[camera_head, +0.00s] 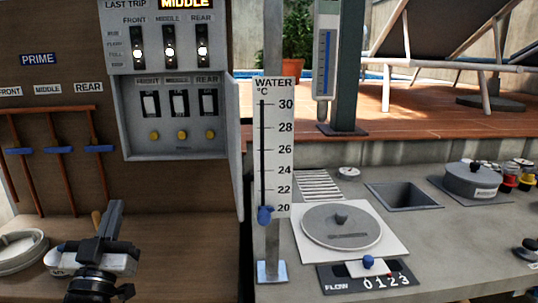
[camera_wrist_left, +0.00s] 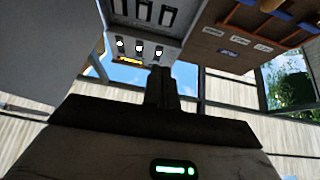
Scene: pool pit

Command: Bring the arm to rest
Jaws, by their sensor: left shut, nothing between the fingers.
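My left gripper (camera_head: 114,208) is at the lower left of the head view. Its dark fingers are together, point upward and hold nothing. The white and black wrist (camera_head: 95,262) is below them, over the brown bench in front of the wooden panel. In the left wrist view the shut fingers (camera_wrist_left: 162,85) stand up in the middle, with the grey control box (camera_wrist_left: 150,15) beyond them, tilted. My right gripper is not in view.
The grey box (camera_head: 175,120) with its open door (camera_head: 236,150) is above and right of the gripper. Blue-handled levers (camera_head: 58,150) are at left. A white ring-shaped thing (camera_head: 22,252) lies left of the wrist. The water scale (camera_head: 272,140) and round lid (camera_head: 342,225) are to the right.

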